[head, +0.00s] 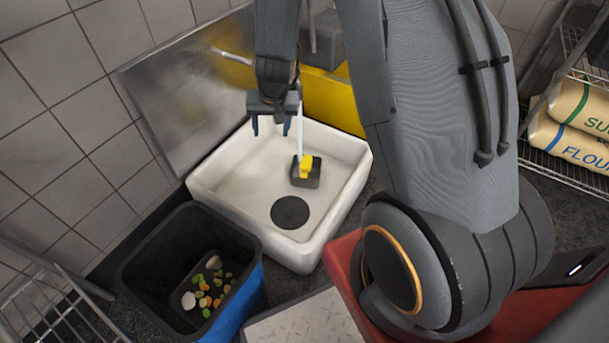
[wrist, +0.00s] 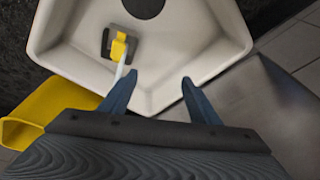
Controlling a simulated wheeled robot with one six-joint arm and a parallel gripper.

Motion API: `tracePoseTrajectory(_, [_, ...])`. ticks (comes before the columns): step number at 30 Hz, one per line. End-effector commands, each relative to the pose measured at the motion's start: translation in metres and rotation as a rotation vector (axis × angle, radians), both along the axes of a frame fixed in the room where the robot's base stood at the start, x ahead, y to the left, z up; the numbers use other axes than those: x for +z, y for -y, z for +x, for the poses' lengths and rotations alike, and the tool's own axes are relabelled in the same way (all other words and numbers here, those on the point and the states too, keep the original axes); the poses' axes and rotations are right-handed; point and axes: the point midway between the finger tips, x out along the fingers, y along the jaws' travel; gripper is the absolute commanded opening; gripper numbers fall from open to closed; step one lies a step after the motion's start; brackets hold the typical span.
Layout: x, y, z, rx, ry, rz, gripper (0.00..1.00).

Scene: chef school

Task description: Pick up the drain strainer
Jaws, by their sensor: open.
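A dark round disc, which looks like the drain strainer (head: 290,212), lies flat on the floor of the white mop sink (head: 222,178), towards its near side. In the wrist view the drain strainer (wrist: 144,7) is at the top edge, partly cut off. My gripper (head: 271,124) is over the far end of the sink, apart from the disc. In the wrist view my gripper (wrist: 160,78) has its two blue fingers spread with nothing between them.
A mop with a grey and yellow head (head: 306,172) stands in the sink beside the disc, its pale handle rising close to my gripper. A dark-lined blue bin (head: 250,286) with food scraps stands in front. A yellow bucket (head: 330,100) is behind. A metal panel (head: 180,100) backs the sink.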

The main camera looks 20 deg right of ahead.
Motion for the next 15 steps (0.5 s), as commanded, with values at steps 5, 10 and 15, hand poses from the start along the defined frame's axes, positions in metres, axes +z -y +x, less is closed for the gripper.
tracePoseTrajectory(5, [-0.109,0.058,0.022,-0.140,0.021,-0.066,0.56])
tracePoseTrajectory(10, [-0.171,0.097,0.025,-0.224,0.037,-0.123,0.56])
tracePoseTrajectory(15, [-0.197,0.115,0.024,-0.260,0.043,-0.150,0.56])
